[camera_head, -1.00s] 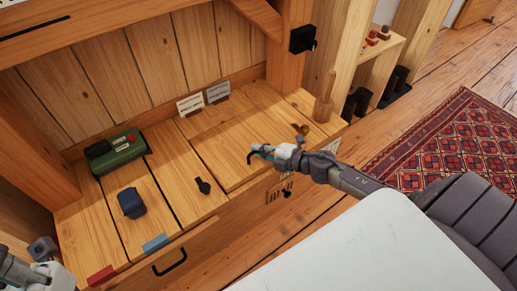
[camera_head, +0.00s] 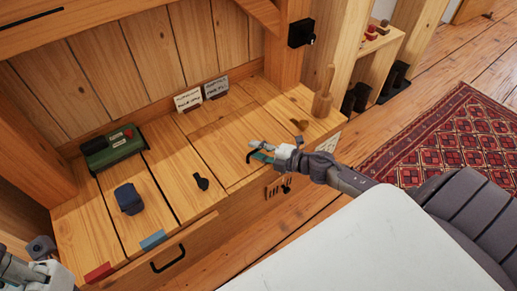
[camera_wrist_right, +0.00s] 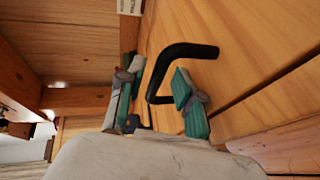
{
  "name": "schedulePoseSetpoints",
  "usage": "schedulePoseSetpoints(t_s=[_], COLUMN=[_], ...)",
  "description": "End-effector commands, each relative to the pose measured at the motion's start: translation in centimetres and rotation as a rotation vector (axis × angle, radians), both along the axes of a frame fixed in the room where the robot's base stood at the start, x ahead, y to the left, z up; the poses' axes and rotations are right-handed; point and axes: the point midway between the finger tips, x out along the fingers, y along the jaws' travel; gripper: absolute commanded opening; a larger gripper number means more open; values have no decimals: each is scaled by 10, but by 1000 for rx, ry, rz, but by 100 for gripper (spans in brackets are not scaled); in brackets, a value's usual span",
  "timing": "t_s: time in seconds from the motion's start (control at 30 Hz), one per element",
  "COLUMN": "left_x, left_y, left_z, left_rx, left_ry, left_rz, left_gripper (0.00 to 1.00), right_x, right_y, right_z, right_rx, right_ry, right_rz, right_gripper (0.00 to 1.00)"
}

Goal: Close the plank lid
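The plank lid (camera_head: 220,140) is a wooden panel in the plank top of the bench, with a black bar handle (camera_wrist_right: 180,56) near its front right. I cannot tell how far the lid stands open. My right gripper (camera_head: 257,150) is at this handle. In the right wrist view its green-padded fingers (camera_wrist_right: 155,88) are apart, one on each side of the handle, with visible room between. My left gripper (camera_head: 42,268) is partly cut off at the bottom left, and its fingers are unclear.
A green box (camera_head: 113,149), a dark blue object (camera_head: 129,199) and a small black item (camera_head: 201,181) stand or lie left of the lid. Two small cards (camera_head: 202,95) stand behind it. A wooden post (camera_head: 323,92) rises at right. A drawer handle (camera_head: 168,260) is in front.

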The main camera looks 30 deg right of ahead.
Motion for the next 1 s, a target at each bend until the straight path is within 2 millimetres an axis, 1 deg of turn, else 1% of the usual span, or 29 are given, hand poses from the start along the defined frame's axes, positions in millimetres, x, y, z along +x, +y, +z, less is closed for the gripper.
schedulePoseSetpoints(t_s=[0.17, 0.27, 0.5, 0.7, 0.83, 1.0], left_x=[0, 0, 0, 0, 0, 0], left_y=[1, 0, 0, 0, 0, 0], left_z=[1, 1, 0, 0, 0, 0], left_rx=[-2, -1, 0, 0, 0, 0], left_ry=[-3, -2, 0, 0, 0, 0], left_rz=[1, 1, 0, 0, 0, 0], left_gripper=[0, 0, 0, 0, 0, 0], right_x=[-9, -23, -67, -93, -101, -102], right_y=[-5, -12, -34, -48, -53, -54], right_z=[1, 5, 18, 27, 30, 32], right_rx=[0, -2, 0, 1, 0, -1], right_ry=[4, 5, 5, 3, 1, 0], right_rz=[-1, -1, 0, 0, -1, 1], right_gripper=[36, 36, 36, 36, 36, 36])
